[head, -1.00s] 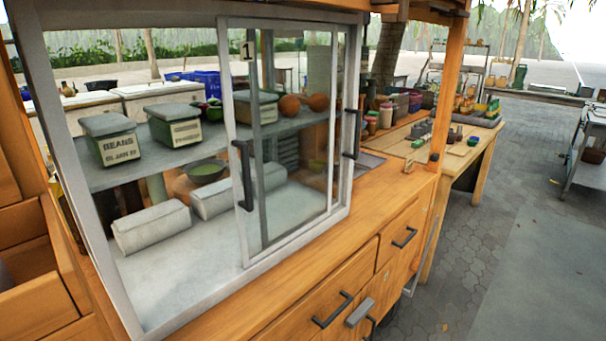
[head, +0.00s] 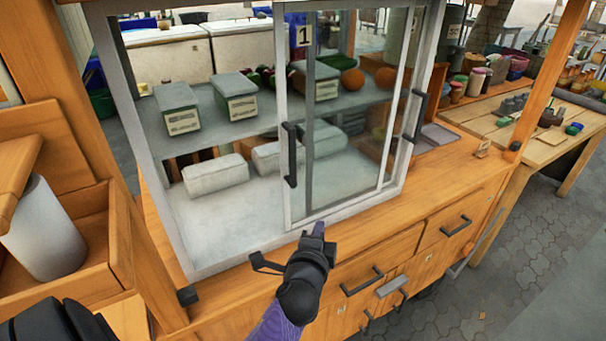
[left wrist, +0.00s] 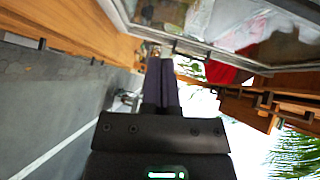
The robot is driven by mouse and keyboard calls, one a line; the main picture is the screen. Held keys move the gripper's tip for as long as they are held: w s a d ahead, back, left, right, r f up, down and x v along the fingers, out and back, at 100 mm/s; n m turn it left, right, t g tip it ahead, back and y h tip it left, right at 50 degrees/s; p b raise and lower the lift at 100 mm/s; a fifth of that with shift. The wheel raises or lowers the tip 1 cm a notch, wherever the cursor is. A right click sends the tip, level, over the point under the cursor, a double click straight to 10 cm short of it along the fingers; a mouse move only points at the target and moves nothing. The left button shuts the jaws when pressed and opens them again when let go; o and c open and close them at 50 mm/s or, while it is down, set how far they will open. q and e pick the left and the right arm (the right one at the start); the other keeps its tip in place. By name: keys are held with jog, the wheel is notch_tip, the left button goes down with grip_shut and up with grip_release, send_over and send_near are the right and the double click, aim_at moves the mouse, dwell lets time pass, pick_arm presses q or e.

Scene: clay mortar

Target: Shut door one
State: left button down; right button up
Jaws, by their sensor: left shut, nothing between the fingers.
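Door one (head: 304,210) is a white-framed sliding glass door with a "1" label at its top and a dark vertical handle (head: 290,155) on its left side. It stands at the right part of the cabinet front, overlapping another glass pane. The left part of the cabinet front (head: 180,268) is open, with no door across it. My left gripper (head: 318,230) is shut and empty, in front of the cabinet's lower sill, below and right of the handle and apart from it. Its closed fingers also show in the left wrist view (left wrist: 161,85). My right gripper is not in view.
A second dark handle (head: 416,115) is at the right of the cabinet front. Drawers with protruding handles (head: 362,281) lie below the wooden counter ledge. A wooden post and bin stand at left.

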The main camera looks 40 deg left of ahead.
aim_at(301, 172)
pick_arm(q)
notch_tip(301, 172, up, 8)
jog(key=a+t+y, duration=0.1)
jog(key=a+y, duration=0.1)
jog(key=w+a, duration=0.2)
jog(key=a, duration=0.1)
jog(key=w+a, duration=0.3)
jog(key=shift+f, duration=0.2)
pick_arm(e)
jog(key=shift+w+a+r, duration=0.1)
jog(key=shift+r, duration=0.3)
pick_arm(q)
jog(key=shift+s, duration=0.1)
